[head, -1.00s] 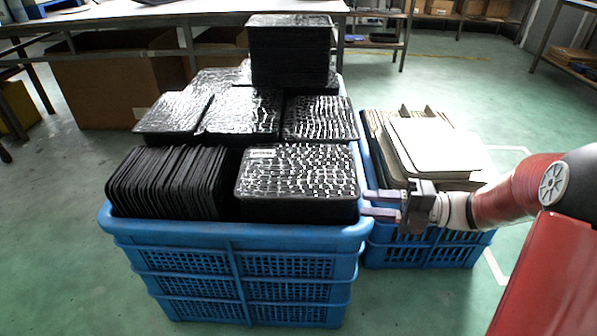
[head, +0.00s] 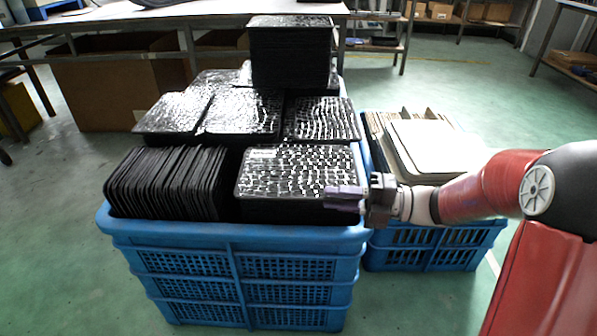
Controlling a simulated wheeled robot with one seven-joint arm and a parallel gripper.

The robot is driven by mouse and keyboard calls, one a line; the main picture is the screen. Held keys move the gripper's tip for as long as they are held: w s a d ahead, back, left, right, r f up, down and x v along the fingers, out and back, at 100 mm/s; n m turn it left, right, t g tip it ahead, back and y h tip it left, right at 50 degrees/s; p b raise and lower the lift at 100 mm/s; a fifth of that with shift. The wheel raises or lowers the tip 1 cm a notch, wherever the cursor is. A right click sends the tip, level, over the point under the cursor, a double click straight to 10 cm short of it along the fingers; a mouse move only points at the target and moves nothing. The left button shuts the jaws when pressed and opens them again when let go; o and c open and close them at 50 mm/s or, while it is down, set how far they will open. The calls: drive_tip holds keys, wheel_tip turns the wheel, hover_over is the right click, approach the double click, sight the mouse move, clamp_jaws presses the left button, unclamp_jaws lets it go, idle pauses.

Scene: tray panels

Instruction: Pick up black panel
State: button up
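Black panels fill a blue crate (head: 230,240) in the head view. A flat stack of glossy black panels (head: 290,172) lies at the crate's front right. A row of black panels on edge (head: 165,183) stands at its front left. My gripper (head: 338,199) is at the right front corner of the flat stack, its fingers pointing left and overlapping the stack's edge in the picture. I cannot tell whether the fingers touch or grip a panel, or how far apart they are.
More black panel stacks (head: 240,112) stand behind, the tallest (head: 290,55) at the back. A second blue crate (head: 400,258) with light cardboard sheets (head: 440,150) stands to the right. A table (head: 150,15) and brown boxes (head: 120,90) are farther back.

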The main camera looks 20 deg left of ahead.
clamp_jaws()
